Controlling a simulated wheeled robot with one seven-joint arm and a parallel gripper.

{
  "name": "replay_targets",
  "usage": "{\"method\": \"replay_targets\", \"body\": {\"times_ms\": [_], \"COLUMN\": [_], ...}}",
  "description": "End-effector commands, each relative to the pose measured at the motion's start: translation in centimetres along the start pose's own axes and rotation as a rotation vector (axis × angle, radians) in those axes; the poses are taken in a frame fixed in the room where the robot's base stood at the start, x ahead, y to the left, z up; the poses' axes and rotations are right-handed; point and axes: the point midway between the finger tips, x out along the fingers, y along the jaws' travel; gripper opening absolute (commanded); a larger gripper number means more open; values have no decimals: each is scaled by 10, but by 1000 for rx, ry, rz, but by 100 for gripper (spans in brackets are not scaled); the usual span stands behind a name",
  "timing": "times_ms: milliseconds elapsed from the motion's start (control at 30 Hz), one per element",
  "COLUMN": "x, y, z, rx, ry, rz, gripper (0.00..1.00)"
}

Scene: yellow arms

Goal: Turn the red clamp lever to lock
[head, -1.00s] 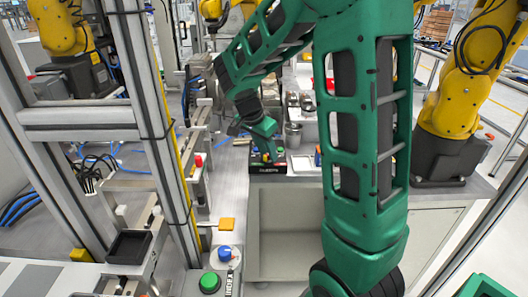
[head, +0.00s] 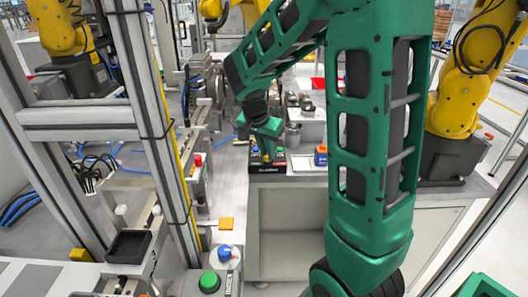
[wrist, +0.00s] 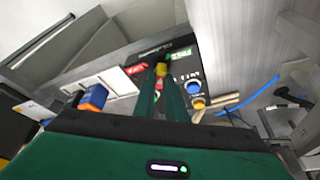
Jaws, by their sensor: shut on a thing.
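My gripper (wrist: 162,92) points down at a black control box (head: 285,169) in the middle of the head view. Its two green fingers are shut on a small yellow-and-red part (wrist: 161,70) at the box, seen in the wrist view. The fingers cover much of this part, and I cannot tell whether it is the clamp lever. A red piece (wrist: 135,69) shows just left of the fingers. In the head view a small red knob (head: 198,160) sits on the rail fixture, apart from my gripper.
A metal cup (head: 293,134) is behind the box. A frame post (head: 150,110) rises at left.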

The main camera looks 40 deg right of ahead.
Motion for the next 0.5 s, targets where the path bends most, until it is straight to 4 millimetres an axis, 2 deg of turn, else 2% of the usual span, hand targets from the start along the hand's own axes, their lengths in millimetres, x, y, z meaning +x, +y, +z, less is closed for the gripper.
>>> {"method": "replay_targets", "body": {"times_ms": [33,500], "x": [-2,-3], "y": [-4,-1], "z": [-1,-3], "rx": [-41,-452], "ry": [5,10], "rz": [-30,-200], "gripper": [0,0]}}
